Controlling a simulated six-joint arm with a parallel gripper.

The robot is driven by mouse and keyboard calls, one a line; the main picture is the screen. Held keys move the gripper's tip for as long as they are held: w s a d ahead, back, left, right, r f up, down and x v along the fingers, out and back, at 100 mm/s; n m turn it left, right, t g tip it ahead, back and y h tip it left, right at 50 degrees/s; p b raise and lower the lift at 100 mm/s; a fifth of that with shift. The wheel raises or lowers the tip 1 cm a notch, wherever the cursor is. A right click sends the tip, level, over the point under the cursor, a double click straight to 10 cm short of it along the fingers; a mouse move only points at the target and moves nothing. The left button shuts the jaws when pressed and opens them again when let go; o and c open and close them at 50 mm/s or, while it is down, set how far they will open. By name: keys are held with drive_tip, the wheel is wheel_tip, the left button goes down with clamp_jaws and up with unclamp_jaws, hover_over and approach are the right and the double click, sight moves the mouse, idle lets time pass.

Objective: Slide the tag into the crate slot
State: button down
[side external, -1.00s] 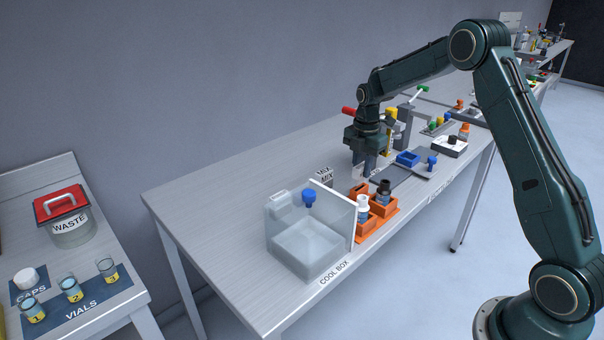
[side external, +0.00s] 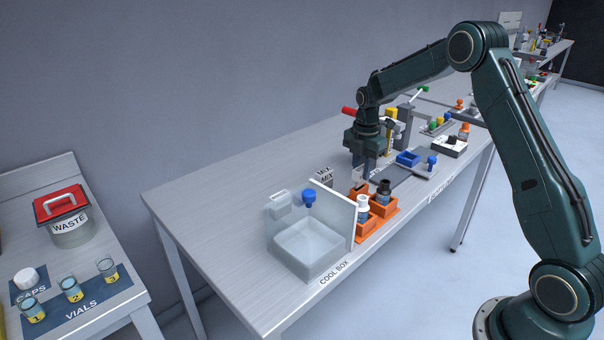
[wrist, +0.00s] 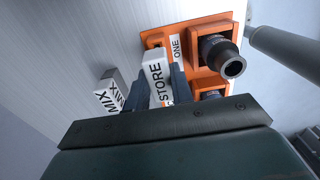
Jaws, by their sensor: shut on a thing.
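My gripper (wrist: 160,85) is shut on a white tag marked STORE (wrist: 157,72), held between its two dark fingers. In the side view my gripper (side external: 364,172) is low over the bench, behind the orange crates, and the tag is hard to make out. An orange crate (wrist: 196,22) marked ONE lies just beyond the tag in the wrist view; it holds a dark-capped bottle (wrist: 222,56). The orange crates also show in the side view (side external: 382,208). The tag overlaps the crate's near edge in the wrist view; I cannot tell whether they touch. The slot is not clearly visible.
A white-capped bottle (side external: 363,204) sits in the nearer crate. A blue holder (side external: 408,158) stands to the right. The bench's left part is clear.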

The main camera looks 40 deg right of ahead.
sight(362, 168)
drive_tip(key=shift+f, duration=1.5)
idle(0.7)
drive_tip(key=c, duration=0.7)
unclamp_jaws()
drive_tip(key=shift+o, duration=0.2)
drive_tip(key=shift+r, duration=0.15)
drive_tip(key=shift+r, duration=2.85)
drive_tip(key=shift+r, duration=0.15)
wheel_tip(362, 168, up, 14)
drive_tip(key=shift+f, duration=0.2)
drive_tip(key=shift+a, duration=0.1)
